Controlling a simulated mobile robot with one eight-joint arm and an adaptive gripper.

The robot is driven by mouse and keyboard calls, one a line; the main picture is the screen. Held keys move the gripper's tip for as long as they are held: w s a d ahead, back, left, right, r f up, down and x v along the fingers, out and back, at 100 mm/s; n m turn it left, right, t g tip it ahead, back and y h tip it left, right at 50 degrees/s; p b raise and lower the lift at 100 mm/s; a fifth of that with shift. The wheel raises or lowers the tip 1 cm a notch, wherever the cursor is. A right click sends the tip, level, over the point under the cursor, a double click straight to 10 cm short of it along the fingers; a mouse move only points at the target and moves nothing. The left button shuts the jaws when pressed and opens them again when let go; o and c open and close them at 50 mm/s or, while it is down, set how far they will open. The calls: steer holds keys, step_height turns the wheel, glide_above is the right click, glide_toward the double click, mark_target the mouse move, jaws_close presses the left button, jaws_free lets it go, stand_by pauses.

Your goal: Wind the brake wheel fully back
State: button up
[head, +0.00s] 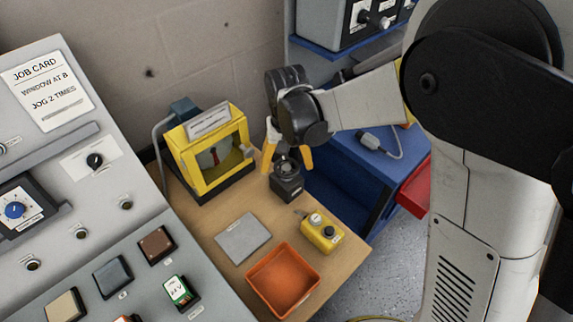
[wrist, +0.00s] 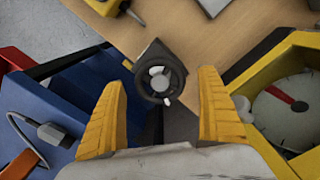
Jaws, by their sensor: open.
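The brake wheel (head: 284,164) is a small black handwheel on top of a dark square block (head: 287,186) on the wooden bench. In the wrist view the wheel (wrist: 160,80) shows a grey hub and a small pale mark or knob on its near rim. My gripper (head: 287,160) points down at the wheel. Its yellow fingers are open, one on each side of it. In the wrist view the gripper (wrist: 164,77) is empty, with the wheel between and slightly beyond the fingertips. I cannot tell whether a finger touches it.
A yellow-framed gauge box (head: 239,119) with a red needle stands close on the left. A yellow button box (head: 322,232), an orange tray (head: 250,280) and a grey plate (head: 238,238) lie nearer. A blue cabinet (head: 345,200) is on the right, beside the bench edge.

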mark_target(287, 167)
steer(key=c, duration=1.2)
steer(key=n, duration=0.5)
steer(key=o, duration=1.2)
step_height(287, 167, up, 12)
